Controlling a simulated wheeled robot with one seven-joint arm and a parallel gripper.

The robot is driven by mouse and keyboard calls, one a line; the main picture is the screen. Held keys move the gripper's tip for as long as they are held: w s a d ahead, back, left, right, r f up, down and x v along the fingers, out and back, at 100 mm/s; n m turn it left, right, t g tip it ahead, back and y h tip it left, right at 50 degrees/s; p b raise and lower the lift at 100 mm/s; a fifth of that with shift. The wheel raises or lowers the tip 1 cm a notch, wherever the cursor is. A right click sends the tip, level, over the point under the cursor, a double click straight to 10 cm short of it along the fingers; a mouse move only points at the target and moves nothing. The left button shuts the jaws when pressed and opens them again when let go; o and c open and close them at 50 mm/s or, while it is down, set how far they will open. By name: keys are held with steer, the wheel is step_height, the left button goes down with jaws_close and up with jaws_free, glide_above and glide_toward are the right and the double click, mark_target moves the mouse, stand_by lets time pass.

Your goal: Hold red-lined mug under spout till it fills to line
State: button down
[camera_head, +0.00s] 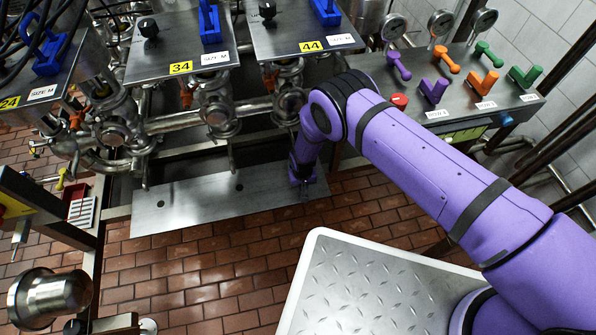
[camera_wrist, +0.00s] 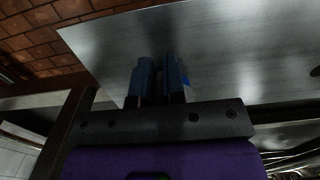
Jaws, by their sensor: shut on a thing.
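My gripper (camera_wrist: 160,64) shows two dark blue fingers in the wrist view, close together, with a narrow gap between them. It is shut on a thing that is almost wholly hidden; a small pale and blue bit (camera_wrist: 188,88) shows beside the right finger. I cannot tell whether this is the mug. In the head view my gripper (camera_head: 304,190) points down at the right end of a flat steel plate (camera_head: 205,200), and what it holds cannot be made out. I cannot pick out a red line or a spout in either view.
Steel valve piping (camera_head: 215,105) runs behind the plate under panels marked 34 (camera_head: 181,68) and 44 (camera_head: 311,46). A console (camera_head: 450,95) with coloured handles stands at right. A steel vessel (camera_head: 50,295) is at lower left. The brick floor (camera_head: 200,265) in front is clear.

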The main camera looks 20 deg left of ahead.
steer(key=s+d, duration=0.4)
steer(key=s, duration=0.3)
steer(key=shift+s+d, duration=0.35)
stand_by(0.4)
steer(key=s+d+r, duration=0.1)
steer(key=s+r, duration=0.1)
steer(key=s, duration=0.1)
steer(key=s+d+r, duration=0.1)
steer(key=shift+s+d, duration=0.15)
steer(key=shift+d, duration=0.15)
stand_by(0.4)
steer(key=shift+r, duration=0.1)
